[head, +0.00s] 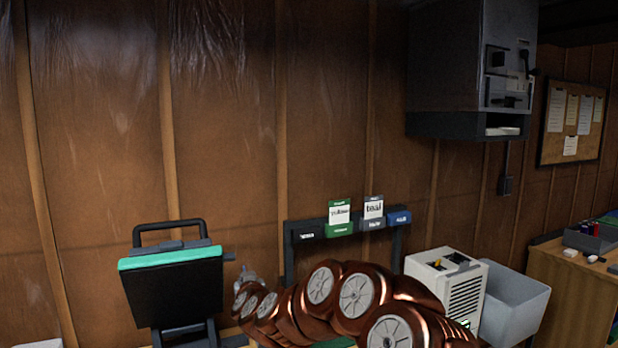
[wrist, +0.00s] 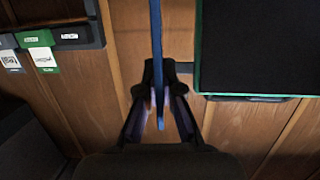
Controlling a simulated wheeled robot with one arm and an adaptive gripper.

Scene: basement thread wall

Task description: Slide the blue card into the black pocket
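The blue card (wrist: 156,45) shows edge-on in the wrist view as a thin upright blue strip. My gripper (wrist: 158,82) is shut on it, with the strip running between the fingertips. In the head view my gripper (head: 244,277) is small, in front of the wall left of the pocket rack, and I cannot make out the card there. The black pocket (head: 307,236) is at the left end of the rack, with a white label and no card showing above it. It also shows in the wrist view (wrist: 72,37), upper left, apart from the card.
A green pocket (head: 340,230) and a grey pocket (head: 374,225) hold printed cards; a blue pocket (head: 399,218) is at the right end. A black case with a teal edge (head: 170,258) stands left of my gripper. A white bin (head: 515,300) stands right.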

